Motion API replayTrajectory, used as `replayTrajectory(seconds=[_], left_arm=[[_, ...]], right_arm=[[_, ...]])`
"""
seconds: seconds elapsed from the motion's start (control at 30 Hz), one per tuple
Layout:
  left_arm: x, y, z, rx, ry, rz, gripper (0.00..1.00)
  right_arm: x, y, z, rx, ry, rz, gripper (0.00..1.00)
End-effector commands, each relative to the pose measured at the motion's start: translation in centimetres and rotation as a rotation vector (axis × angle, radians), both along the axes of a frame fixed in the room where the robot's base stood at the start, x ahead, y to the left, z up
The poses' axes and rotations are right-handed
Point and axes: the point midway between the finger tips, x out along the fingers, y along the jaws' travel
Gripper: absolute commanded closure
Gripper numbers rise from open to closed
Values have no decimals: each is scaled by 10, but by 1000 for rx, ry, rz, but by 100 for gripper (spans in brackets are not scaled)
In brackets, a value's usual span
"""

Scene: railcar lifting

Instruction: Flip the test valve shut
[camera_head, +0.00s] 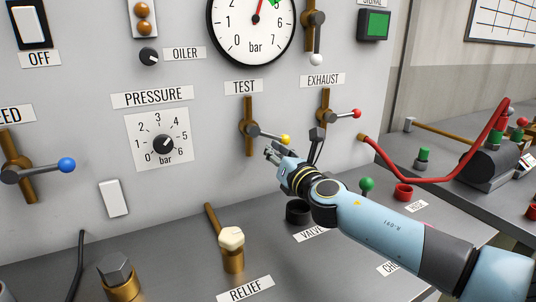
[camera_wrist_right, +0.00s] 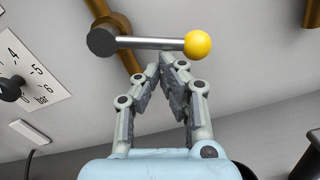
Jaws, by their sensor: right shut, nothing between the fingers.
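The test valve (camera_head: 250,128) is on the panel under the TEST label (camera_head: 244,87), on a vertical brass pipe. Its lever points right across the pipe and ends in a yellow ball (camera_head: 285,139). In the right wrist view the lever (camera_wrist_right: 150,43) runs crosswise to the brass pipe, with the yellow ball (camera_wrist_right: 198,44) at its right end. My right gripper (camera_head: 270,152) is just below the lever. In the wrist view its fingertips (camera_wrist_right: 168,62) meet close under the lever, with nothing between them. Whether they touch it I cannot tell. My left gripper is not in view.
The exhaust valve (camera_head: 325,117) with a red-balled lever stands right of the test valve. The PRESSURE dial (camera_head: 160,143) is to the left. Below, the bench holds a relief valve (camera_head: 232,248), a green knob (camera_head: 366,185) and a red hose (camera_head: 430,181).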

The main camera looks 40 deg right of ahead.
Motion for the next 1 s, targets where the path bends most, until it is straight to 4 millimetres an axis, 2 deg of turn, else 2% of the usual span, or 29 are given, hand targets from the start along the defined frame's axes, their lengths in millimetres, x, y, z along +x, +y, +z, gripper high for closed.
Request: replayTrajectory(seconds=[0.2,0.5,1.0], left_arm=[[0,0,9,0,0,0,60],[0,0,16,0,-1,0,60],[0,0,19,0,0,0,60]], right_arm=[[-2,-8,10,-169,39,0,100],[-3,-14,17,-321,76,0,100],[-4,-16,20,-379,89,0,100]])
